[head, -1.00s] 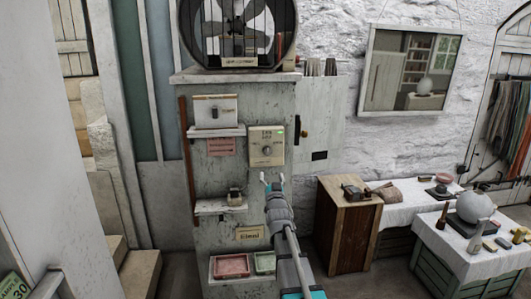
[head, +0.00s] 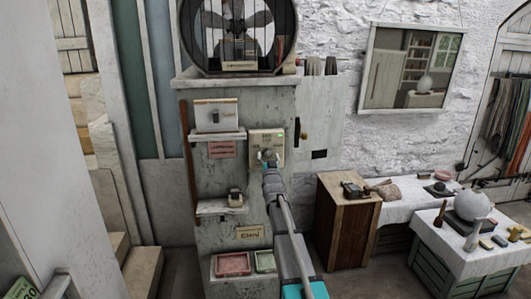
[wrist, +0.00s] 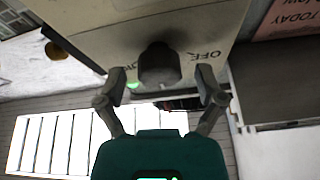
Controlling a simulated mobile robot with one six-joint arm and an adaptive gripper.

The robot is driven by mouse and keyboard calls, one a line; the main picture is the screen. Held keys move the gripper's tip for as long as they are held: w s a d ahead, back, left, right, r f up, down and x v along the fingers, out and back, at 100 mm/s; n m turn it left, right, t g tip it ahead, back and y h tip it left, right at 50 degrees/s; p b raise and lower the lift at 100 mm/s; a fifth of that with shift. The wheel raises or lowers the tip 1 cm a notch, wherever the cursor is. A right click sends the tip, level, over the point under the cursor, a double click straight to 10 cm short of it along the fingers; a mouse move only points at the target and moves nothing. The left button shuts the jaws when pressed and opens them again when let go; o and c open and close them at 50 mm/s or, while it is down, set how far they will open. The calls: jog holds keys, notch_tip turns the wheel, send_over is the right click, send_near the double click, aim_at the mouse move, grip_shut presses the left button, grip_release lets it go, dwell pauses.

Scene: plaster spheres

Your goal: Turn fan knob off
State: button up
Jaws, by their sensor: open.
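The fan knob (wrist: 160,68) is a dark round knob on a pale control box (head: 256,141). In the wrist view the word "OFF" is printed beside it, and a green light glows on the box. My gripper (head: 267,161) is at the box. In the wrist view its two fingers stand apart, one on each side of the knob, with visible gaps. I cannot tell whether they touch it. In the head view my gripper mostly hides the knob. The fan (head: 238,30) is above, behind a dark round grille.
A small lower shelf (head: 218,207) juts out. A wooden cabinet (head: 347,222) and draped tables stand to the right.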

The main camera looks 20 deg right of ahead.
jog(key=shift+w+d+r, duration=0.2)
jog(key=shift+w, duration=0.3)
jog(key=c, duration=1.1)
jog(key=shift+s+a, duration=0.1)
jog(key=shift+a, duration=0.2)
jog(key=shift+c, duration=0.3)
jog(key=shift+d, duration=0.3)
jog(key=shift+a, duration=0.1)
